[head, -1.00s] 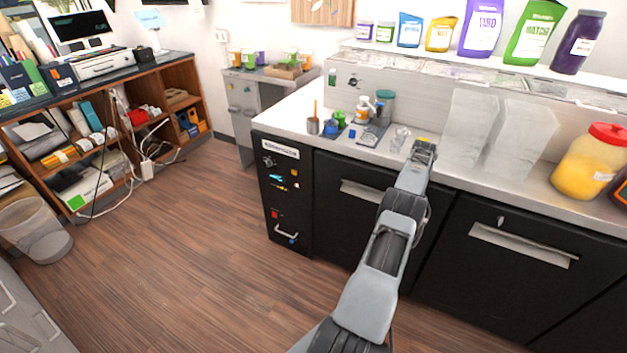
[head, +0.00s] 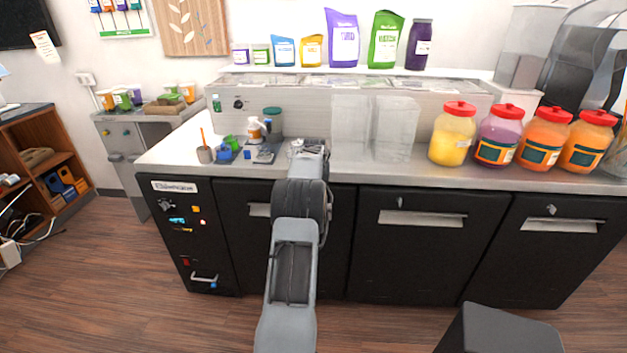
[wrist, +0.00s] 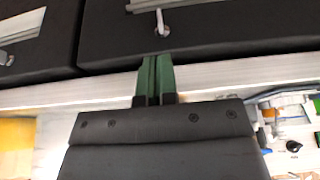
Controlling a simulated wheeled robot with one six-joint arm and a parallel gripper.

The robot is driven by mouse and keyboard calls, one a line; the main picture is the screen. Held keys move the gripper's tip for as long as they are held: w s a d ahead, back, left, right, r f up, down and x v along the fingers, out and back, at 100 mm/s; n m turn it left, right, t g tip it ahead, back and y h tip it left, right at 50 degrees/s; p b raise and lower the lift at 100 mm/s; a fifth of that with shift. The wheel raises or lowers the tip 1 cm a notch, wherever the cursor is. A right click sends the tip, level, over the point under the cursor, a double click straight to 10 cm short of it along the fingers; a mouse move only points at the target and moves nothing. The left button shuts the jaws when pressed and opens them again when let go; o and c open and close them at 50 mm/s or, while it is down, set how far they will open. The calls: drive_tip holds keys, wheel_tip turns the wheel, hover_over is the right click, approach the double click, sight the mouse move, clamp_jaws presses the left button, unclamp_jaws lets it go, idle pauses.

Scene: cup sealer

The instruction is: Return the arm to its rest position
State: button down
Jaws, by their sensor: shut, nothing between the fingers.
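My grey arm reaches up from the bottom of the head view to the counter. My gripper (head: 308,148) is at its far end, over the front part of the counter (head: 345,172), and its fingertips are hard to make out there. In the wrist view the two green fingers (wrist: 155,60) are pressed together with nothing between them. They point toward the counter's front edge and the dark cabinet fronts (wrist: 210,38).
Left of my gripper stand a small cup (head: 205,154), a blue item (head: 225,153) and a white bottle (head: 255,131). Clear containers (head: 395,130) stand to the right, then several red-lidded jars (head: 453,135). Open floor (head: 120,270) lies at the left.

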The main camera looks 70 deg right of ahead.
drive_tip(key=shift+v, duration=2.35)
drive_tip(key=a+f+y, duration=0.2)
drive_tip(key=a+f, duration=0.3)
drive_tip(key=w+a+r+n, duration=0.1)
drive_tip(key=w+a+n, duration=0.15)
drive_tip(key=a, duration=0.55)
drive_tip(key=w+a+r+n+y, duration=0.1)
drive_tip(key=w+a, duration=0.3)
drive_tip(key=a, duration=0.5)
drive_tip(key=w+a+r+n, duration=0.1)
drive_tip(key=w+a, duration=0.2)
drive_tip(key=a, duration=0.5)
drive_tip(key=s+a+r+n, duration=0.1)
drive_tip(key=a+n, duration=0.2)
drive_tip(key=a, duration=0.7)
drive_tip(key=s+a+r+n+t, duration=0.1)
drive_tip(key=s+a+r+n, duration=0.1)
drive_tip(key=a, duration=0.8)
drive_tip(key=s+a+r+n+t+y, duration=0.1)
drive_tip(key=a+n, duration=0.3)
drive_tip(key=a, duration=0.7)
drive_tip(key=shift+s+r+n, duration=0.2)
drive_tip(key=shift+s+n, duration=0.15)
drive_tip(key=shift+s, duration=0.1)
